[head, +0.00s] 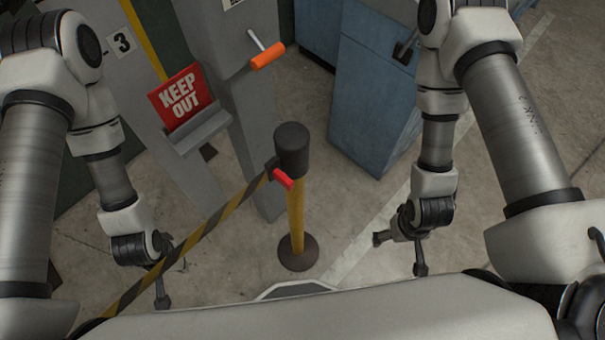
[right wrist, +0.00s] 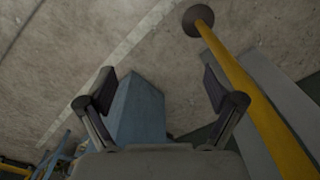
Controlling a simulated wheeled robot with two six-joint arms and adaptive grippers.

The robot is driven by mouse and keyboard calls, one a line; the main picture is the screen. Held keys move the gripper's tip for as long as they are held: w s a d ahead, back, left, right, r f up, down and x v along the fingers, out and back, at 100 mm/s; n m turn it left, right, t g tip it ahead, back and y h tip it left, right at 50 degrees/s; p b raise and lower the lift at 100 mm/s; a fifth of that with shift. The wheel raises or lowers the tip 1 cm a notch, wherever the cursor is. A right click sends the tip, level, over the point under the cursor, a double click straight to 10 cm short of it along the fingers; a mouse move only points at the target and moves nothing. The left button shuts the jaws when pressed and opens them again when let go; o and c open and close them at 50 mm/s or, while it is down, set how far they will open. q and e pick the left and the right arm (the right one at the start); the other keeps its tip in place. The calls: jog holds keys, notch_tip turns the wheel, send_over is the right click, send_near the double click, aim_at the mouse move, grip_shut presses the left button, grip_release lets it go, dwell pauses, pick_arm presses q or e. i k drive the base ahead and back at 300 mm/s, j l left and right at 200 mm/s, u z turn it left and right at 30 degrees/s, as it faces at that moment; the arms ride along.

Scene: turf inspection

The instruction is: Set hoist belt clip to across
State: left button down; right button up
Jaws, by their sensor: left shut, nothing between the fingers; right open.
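The striped yellow-and-black belt (head: 215,220) runs from the lower left up to the black head (head: 292,150) of a yellow barrier post (head: 296,215). A red clip (head: 283,179) sits at the belt's end, against the post head; its exact fastening is too small to tell. My left gripper (head: 163,296) is shut and empty at the lower left, close to the belt, which crosses it in the picture. My right gripper (head: 400,252) is open and empty, right of the post and apart from it. Its spread fingers show in the right wrist view (right wrist: 160,102), with the yellow post (right wrist: 250,95) beside them.
A red KEEP OUT sign (head: 181,97) stands in a grey holder (head: 203,132) on the left. An orange-handled lever (head: 267,56) sticks out from a grey column (head: 252,110). A blue cabinet (head: 372,100) stands behind the post. Concrete floor (head: 350,205) is clear right of the post.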

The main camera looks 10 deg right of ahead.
aim_at(274, 172)
jog(key=k+l, duration=0.1)
jog(key=l, duration=0.35)
jog(key=l+u, duration=0.1)
jog(key=l, duration=0.35)
jog(key=k+l, duration=0.2)
jog(key=l, duration=0.2)
jog(key=k+l+u, duration=0.1)
jog(key=l, duration=0.35)
jog(key=k+l, duration=0.1)
jog(key=l, duration=0.35)
